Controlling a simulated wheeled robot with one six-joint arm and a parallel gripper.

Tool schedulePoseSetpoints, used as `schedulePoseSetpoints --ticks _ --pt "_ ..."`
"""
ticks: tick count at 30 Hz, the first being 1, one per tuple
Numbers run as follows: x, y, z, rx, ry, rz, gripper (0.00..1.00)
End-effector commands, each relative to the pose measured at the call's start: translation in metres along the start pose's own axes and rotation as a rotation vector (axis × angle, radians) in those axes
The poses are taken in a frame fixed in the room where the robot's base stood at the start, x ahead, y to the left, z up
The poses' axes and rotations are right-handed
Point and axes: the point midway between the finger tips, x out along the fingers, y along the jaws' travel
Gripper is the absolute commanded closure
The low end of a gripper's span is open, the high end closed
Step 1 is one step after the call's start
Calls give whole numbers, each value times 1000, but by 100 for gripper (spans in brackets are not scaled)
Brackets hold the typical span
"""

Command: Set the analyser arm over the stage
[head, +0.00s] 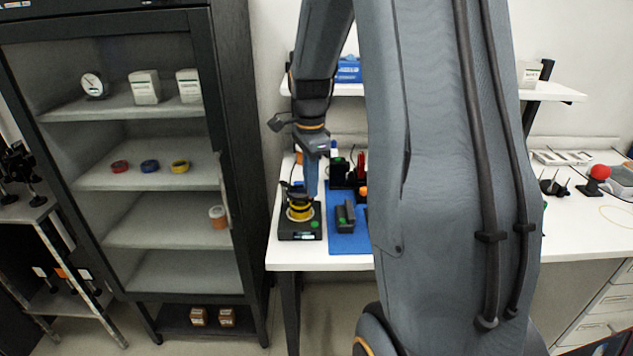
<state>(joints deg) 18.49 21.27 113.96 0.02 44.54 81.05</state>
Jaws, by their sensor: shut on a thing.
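A small instrument with a black base (300,233) stands at the left end of the white bench. A yellow ring (299,213), seemingly its stage, sits on top of the base. A dark part, seemingly the analyser arm (291,189), shows just above the ring. My gripper (309,191) reaches down from above and is shut on this dark part at the instrument's right side. The fingers hide part of it, and the exact grip is too small to make out. I cannot tell whether the analyser arm is squarely over the stage.
A blue mat (345,243) with a dark grey block (345,217) lies right of the instrument. A black holder (340,172) stands behind. A dark cabinet (236,150) stands close on the left. My arm hides the middle of the bench. A red ball (600,172) stands far right.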

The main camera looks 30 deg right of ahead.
Motion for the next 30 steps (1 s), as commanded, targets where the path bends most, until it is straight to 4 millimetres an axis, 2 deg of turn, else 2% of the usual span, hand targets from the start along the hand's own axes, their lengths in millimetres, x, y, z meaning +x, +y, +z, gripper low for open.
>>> schedulePoseSetpoints --ticks 11,12,15,25,30 --pt "1 3 4 -1 -1 9 100" --pt "1 3 4 -2 -1 9 84" --pt "1 3 4 -3 -1 8 68" --pt "-2 1 3 -2 0 4 68" --pt "-21 1 3 -1 0 1 68"
